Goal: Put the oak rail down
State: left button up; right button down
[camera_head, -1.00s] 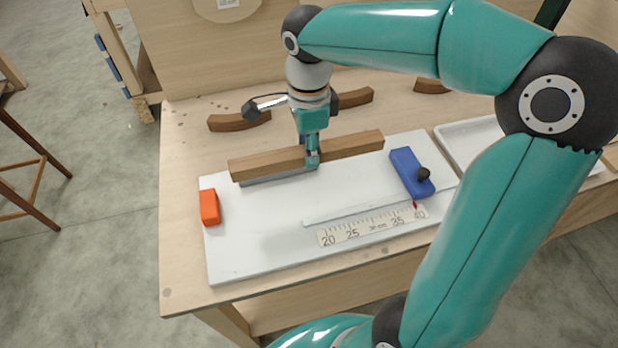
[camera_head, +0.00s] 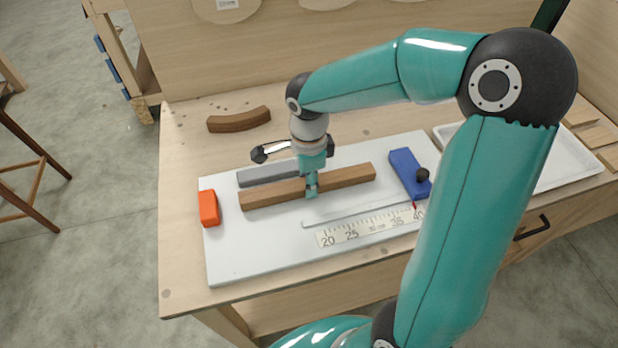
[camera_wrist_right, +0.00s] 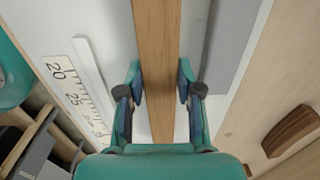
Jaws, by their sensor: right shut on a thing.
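The oak rail (camera_head: 347,176) is a long brown bar lying lengthwise across the white board (camera_head: 240,258). In the right wrist view the rail (camera_wrist_right: 157,40) runs between the two fingers. My right gripper (camera_head: 311,190) is shut on it near its middle, pointing down, and also shows in the wrist view (camera_wrist_right: 160,85). The rail is low over the board, in front of a grey bar (camera_head: 262,175); I cannot tell whether its underside touches the board. My left gripper is not in view.
An orange block (camera_head: 209,208) sits just off the rail's left end, and a blue block with a dark knob (camera_head: 405,170) off its right. A thin white strip (camera_head: 350,214) and a scale (camera_head: 350,235) lie in front. A curved brown piece (camera_head: 238,121) lies behind.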

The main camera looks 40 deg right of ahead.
jog(key=shift+f, duration=0.15)
jog(key=c, duration=0.8)
grip_release()
jog(key=shift+o, duration=0.2)
notch_tip(320, 180, up, 12)
jog(key=shift+r, duration=0.2)
